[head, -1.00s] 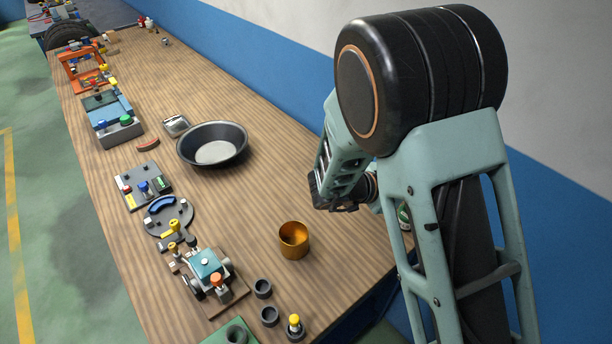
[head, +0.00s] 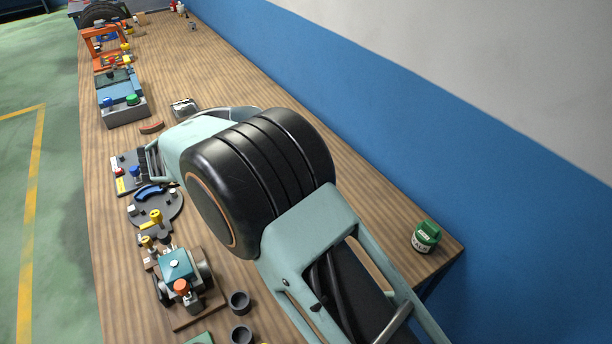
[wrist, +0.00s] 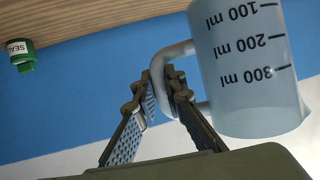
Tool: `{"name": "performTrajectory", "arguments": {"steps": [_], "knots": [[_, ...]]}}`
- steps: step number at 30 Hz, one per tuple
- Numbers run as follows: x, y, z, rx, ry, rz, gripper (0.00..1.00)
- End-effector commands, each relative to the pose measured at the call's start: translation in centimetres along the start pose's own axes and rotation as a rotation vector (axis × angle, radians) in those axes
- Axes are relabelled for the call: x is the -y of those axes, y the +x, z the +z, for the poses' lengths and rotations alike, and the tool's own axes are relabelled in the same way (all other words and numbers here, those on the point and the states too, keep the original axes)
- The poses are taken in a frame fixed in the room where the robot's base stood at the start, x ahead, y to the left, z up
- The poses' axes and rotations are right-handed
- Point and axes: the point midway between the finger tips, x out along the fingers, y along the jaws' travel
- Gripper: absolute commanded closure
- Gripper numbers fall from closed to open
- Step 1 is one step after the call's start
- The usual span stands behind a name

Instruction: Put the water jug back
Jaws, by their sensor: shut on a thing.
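The water jug (wrist: 245,95) is pale, translucent blue, with dark marks reading 100, 200 and 300 ml. It fills the right of the wrist view, cut off by the top edge. My gripper (wrist: 158,80) is shut on its handle, with one finger on each side. The jug's body is beside the fingers, to their right in that view. Blue wall lies behind it, and no contact with the bench shows.
A long wooden bench (head: 215,50) runs along a blue wall. A green-capped jar (head: 425,237) stands at its right corner. A teal machine model (head: 180,268), two dark cups (head: 240,302) and a blue-grey device (head: 122,105) line the left side.

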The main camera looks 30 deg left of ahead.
Motion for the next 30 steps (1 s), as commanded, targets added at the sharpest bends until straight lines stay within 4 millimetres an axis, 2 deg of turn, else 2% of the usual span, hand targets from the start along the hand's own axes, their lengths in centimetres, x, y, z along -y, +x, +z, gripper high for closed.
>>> {"name": "performTrajectory", "arguments": {"steps": [2, 5, 15, 21, 30], "knots": [[0.3, -0.3, 0.3, -0.001, -0.001, -0.007, 1.0], [0.0, 0.8, 0.3, -0.003, -0.004, -0.006, 1.0], [-2.8, 8.8, 0.6, -0.002, -0.005, -0.005, 1.0], [-3.7, 12.6, 2.9, -0.002, -0.005, -0.007, 1.0], [-4.2, 14.7, 4.0, -0.002, -0.003, -0.008, 1.0]]}}
